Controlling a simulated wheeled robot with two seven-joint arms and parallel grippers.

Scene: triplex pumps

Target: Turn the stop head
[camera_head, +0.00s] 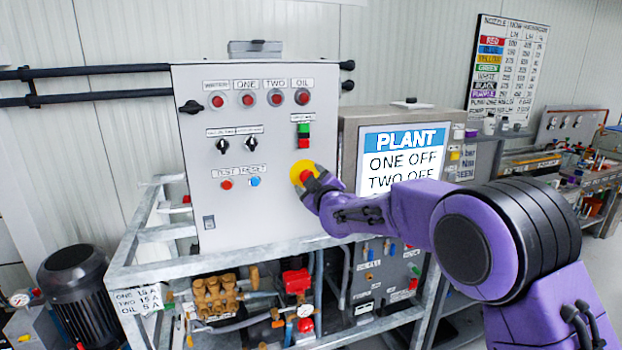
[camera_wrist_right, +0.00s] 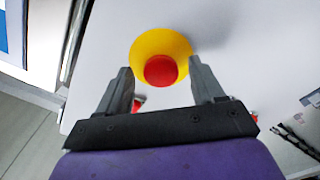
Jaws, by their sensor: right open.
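The stop head is a red round knob on a yellow disc, on the right side of the grey control panel (camera_head: 260,215). In the head view the stop head (camera_head: 303,170) is partly covered by my right gripper (camera_head: 310,180). In the right wrist view the red stop head (camera_wrist_right: 161,70) shows ahead, between and just beyond the two fingertips of the right gripper (camera_wrist_right: 160,82). The fingers are open, one on each side of the red head, and I cannot tell whether either touches it. My left gripper is not in view.
The panel also carries red lamps (camera_head: 247,99), black rotary switches (camera_head: 222,146), a blue reset button (camera_head: 255,181) and a green-and-red switch (camera_head: 303,136). A PLANT screen (camera_head: 400,150) stands right of the panel, close to my right arm. A metal frame (camera_head: 165,260) with pumps lies below.

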